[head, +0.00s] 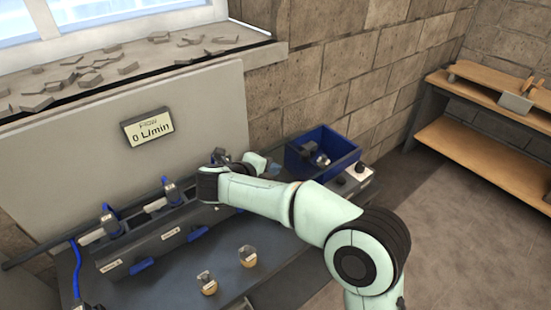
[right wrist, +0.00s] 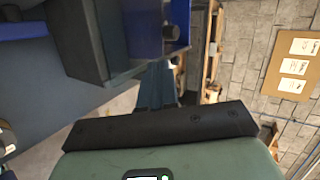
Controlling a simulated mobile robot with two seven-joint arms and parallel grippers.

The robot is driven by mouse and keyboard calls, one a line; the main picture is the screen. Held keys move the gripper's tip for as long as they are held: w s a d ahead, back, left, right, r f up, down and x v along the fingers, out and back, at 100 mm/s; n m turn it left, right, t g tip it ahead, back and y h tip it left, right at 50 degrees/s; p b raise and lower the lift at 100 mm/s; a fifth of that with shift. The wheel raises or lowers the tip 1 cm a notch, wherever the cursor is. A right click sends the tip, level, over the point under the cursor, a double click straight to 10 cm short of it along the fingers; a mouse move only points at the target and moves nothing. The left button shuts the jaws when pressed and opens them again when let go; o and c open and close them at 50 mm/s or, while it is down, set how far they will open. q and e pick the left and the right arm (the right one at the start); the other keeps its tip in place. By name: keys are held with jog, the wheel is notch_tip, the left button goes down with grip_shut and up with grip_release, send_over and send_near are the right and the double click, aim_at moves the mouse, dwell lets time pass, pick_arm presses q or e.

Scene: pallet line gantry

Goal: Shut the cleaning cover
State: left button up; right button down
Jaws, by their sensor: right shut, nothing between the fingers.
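My right gripper (head: 212,192) is over the right part of a long dark grey valve block (head: 165,228) in the head view. Its fingers are shut and empty; they are mostly hidden by the arm. I cannot tell whether it touches the block. Valves with blue parts (head: 108,220) stand along the block, and blue handles (head: 142,266) stick out of its front. I cannot pick out the cleaning cover with certainty; part of the block is behind my arm. In the right wrist view a dark grey box-like part (right wrist: 75,45) is close to the gripper. My left gripper is not in view.
A blue bin (head: 335,143) stands at the block's right end, beside a small control box (head: 355,178). Two round items (head: 248,256) stand on the bench in front. A display (head: 147,128) reads 0 L/min. A wooden shelf (head: 480,150) is at right, with open floor before it.

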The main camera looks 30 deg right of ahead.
send_near(302, 157)
jog(key=f, duration=0.1)
jog(key=d+f, duration=0.1)
jog(key=f, duration=0.1)
jog(key=shift+w+d+f, duration=0.2)
jog(key=shift+w, duration=0.05)
jog(key=shift+w+d, duration=0.25)
jog(key=shift+d, duration=0.3)
jog(key=shift+w+d, duration=0.2)
jog(key=shift+d, duration=0.4)
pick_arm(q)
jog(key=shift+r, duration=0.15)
pick_arm(e)
jog(key=shift+w+d, duration=0.3)
jog(key=shift+d, duration=0.4)
